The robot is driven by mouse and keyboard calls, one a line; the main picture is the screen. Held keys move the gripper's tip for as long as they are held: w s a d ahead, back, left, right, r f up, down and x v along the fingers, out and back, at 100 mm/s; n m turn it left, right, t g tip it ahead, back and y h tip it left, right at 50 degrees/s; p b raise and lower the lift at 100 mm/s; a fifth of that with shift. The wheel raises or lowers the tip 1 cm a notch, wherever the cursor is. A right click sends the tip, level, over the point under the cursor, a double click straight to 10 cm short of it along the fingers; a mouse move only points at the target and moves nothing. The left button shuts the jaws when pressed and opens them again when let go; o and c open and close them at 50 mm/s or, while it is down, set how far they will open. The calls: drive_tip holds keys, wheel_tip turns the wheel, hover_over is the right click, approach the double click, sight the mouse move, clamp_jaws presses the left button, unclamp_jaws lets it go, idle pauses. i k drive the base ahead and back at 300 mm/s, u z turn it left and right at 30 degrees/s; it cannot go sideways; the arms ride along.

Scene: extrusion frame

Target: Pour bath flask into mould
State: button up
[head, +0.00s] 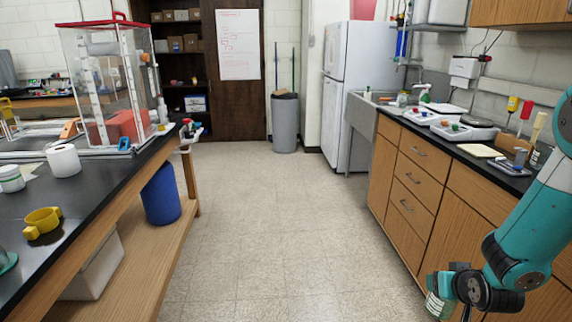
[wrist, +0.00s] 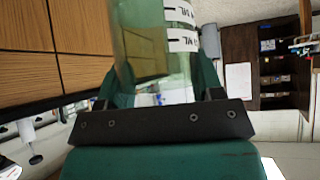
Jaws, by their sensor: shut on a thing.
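My gripper (head: 452,292) is at the lower right of the head view, in front of the right cabinets. It is shut on the bath flask (head: 437,303), a clear greenish vessel with a white label. In the wrist view the flask (wrist: 145,40) stands between the two green fingers of my gripper (wrist: 165,82), with white printed labels on its side. Its contents and mouth cannot be made out. I cannot tell for sure which thing is the mould.
Scales (head: 464,130) and a small tray (head: 508,169) are on the right counter. The floor between (head: 270,220) is clear.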

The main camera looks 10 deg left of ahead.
sight(43, 221)
drive_tip(key=u, duration=0.05)
drive_tip(key=i, duration=2.35)
drive_tip(key=u, duration=3.1)
